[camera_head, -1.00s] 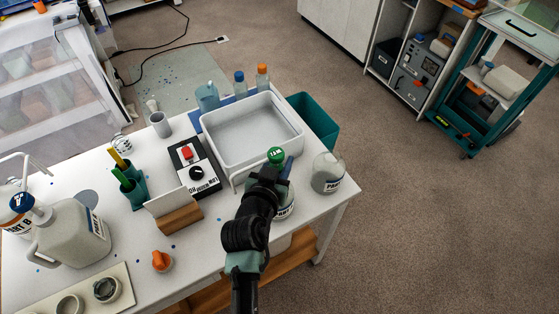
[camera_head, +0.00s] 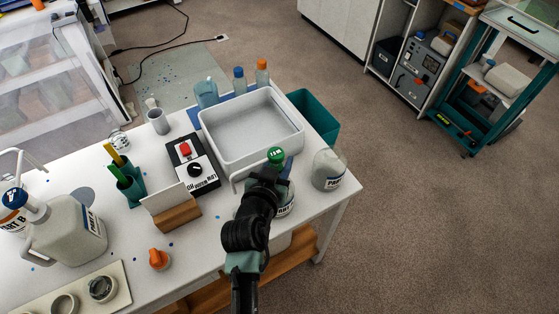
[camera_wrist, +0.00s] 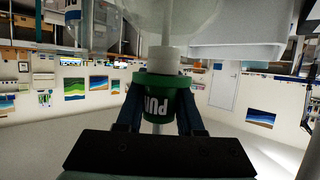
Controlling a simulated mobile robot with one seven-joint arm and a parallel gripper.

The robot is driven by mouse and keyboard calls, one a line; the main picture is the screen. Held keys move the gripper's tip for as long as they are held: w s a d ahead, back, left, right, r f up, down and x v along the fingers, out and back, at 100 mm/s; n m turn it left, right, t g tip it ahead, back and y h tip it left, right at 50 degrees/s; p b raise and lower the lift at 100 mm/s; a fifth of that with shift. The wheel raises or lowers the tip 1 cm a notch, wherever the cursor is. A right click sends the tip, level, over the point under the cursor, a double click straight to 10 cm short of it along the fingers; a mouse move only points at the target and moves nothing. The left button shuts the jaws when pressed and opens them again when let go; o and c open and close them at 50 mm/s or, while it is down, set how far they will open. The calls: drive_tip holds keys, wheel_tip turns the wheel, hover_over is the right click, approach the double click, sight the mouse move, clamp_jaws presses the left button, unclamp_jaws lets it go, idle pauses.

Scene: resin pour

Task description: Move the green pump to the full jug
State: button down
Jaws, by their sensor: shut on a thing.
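The green pump (camera_head: 276,155) shows in the head view as a round green top with white lettering at the tip of my arm. In the wrist view its green collar (camera_wrist: 164,98) is between the two dark fingers of my gripper (camera_wrist: 162,118), which is shut on it. A jug with a "PART" label (camera_head: 286,203) stands below my gripper, partly hidden by my arm. A second labelled jug (camera_head: 328,170) stands to its right near the table edge. Whether the pump sits in the jug below or is apart from it, I cannot tell. Which jug is full is unclear.
A white tray (camera_head: 292,152) lies just behind my gripper, with a teal bin (camera_head: 322,122) beyond it.

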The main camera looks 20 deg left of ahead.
drive_tip(key=shift+f+b, duration=0.25)
drive_tip(key=shift+b, duration=0.05)
drive_tip(key=shift+f, duration=0.2)
idle(0.4)
drive_tip(key=shift+c, duration=2.3)
unclamp_jaws()
drive_tip(key=shift+s, duration=0.1)
drive_tip(key=s+d+r+p, duration=0.1)
drive_tip(key=s+r+p, duration=0.2)
drive_tip(key=s+r, duration=0.7)
drive_tip(key=shift+s+d, duration=0.2)
drive_tip(key=shift+s, duration=0.6)
